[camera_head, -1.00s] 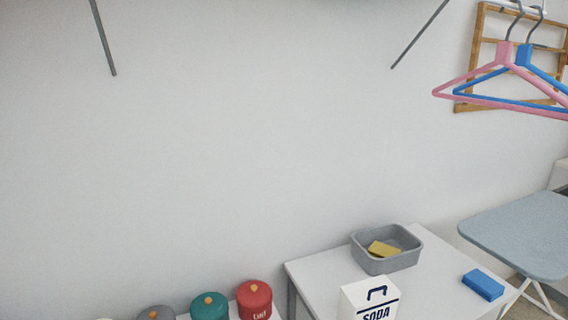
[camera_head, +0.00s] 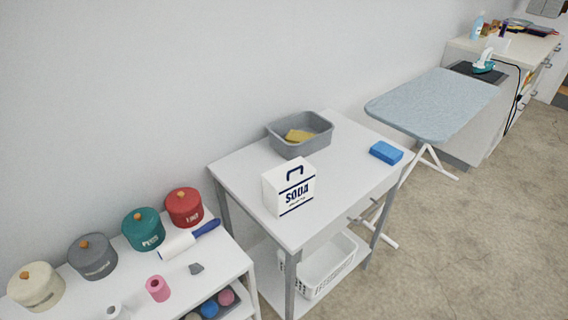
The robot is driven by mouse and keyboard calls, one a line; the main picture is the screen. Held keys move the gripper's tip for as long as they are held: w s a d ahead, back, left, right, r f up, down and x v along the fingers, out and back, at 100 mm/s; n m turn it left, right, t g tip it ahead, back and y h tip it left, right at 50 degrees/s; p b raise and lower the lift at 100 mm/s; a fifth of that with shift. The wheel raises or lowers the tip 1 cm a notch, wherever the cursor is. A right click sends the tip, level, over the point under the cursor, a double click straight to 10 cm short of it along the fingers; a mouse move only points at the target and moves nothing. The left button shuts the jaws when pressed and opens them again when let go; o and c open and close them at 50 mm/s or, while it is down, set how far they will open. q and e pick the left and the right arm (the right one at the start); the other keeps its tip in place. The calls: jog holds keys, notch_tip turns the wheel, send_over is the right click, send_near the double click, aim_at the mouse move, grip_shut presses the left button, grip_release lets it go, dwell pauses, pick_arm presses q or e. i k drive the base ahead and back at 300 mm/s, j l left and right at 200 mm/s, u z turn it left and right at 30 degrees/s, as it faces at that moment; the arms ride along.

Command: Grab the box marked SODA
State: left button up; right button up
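The box marked SODA (camera_head: 289,187) is white with dark blue lettering and a dark blue handle mark on top. It stands upright near the front left part of a white table (camera_head: 239,166). Neither of my grippers shows in the head view.
A grey basin (camera_head: 300,143) with a yellow sponge (camera_head: 298,136) stands behind the box. A blue block (camera_head: 386,152) lies to its right. A white basket (camera_head: 325,275) sits on the shelf below. Canisters and a lint roller (camera_head: 189,239) are on a low left shelf. An ironing board (camera_head: 432,104) stands right.

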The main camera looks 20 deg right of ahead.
aim_at(282, 202)
jog(key=l+u, duration=0.15)
jog(key=u, duration=0.35)
jog(key=l+u, duration=0.4)
jog(key=l, duration=0.45)
jog(key=k+l+u, duration=0.1)
jog(key=l+u, duration=0.3)
jog(key=l, duration=0.4)
